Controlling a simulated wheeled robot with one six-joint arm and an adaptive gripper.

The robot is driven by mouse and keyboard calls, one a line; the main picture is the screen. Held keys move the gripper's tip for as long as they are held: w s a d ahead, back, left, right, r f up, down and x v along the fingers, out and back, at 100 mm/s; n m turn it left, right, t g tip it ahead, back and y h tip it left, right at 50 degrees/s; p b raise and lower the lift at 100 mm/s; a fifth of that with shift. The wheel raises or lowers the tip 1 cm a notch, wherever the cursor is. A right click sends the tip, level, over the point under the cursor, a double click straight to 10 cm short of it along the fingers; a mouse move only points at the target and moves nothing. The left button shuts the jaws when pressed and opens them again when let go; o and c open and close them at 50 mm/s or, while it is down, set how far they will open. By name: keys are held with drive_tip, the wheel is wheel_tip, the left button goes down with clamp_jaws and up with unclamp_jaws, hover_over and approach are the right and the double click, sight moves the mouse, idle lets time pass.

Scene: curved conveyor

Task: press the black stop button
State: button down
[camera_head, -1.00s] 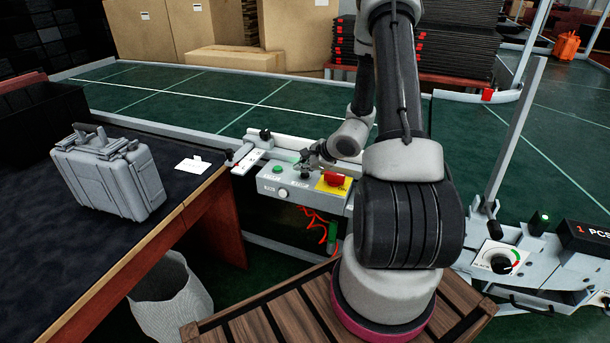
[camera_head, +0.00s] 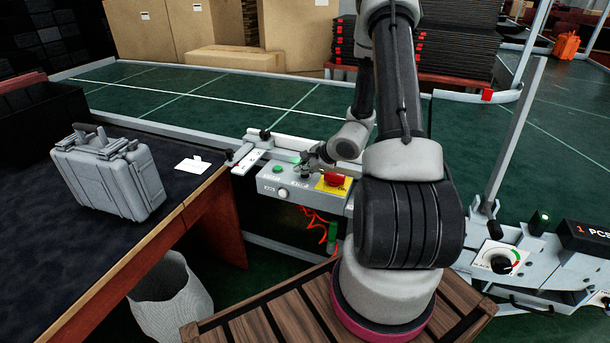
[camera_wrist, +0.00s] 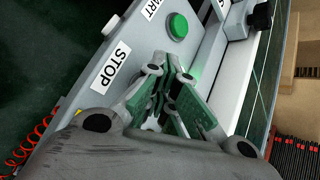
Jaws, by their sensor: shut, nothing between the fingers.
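The grey control box (camera_head: 270,183) stands at the conveyor's near edge. The black stop button (camera_head: 304,177) is in its middle, between the green button (camera_head: 278,169) and the red button (camera_head: 334,178) on a yellow plate. My gripper (camera_head: 304,168) is shut and empty, pointing down at the black button. I cannot tell whether it touches it. In the wrist view, my gripper (camera_wrist: 168,72) hides the black button. The STOP label (camera_wrist: 115,67) and the green button (camera_wrist: 178,25) show beside and beyond the fingers.
A table (camera_head: 190,192) with a grey case (camera_head: 110,180) is at the left. A white bin (camera_head: 170,300) stands below it. The green conveyor belt (camera_head: 290,98) lies behind the box. A dial panel (camera_head: 500,258) is at the right.

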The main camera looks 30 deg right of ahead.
sight(303, 176)
drive_tip(key=shift+r, duration=0.85)
drive_tip(key=shift+r, duration=2.5)
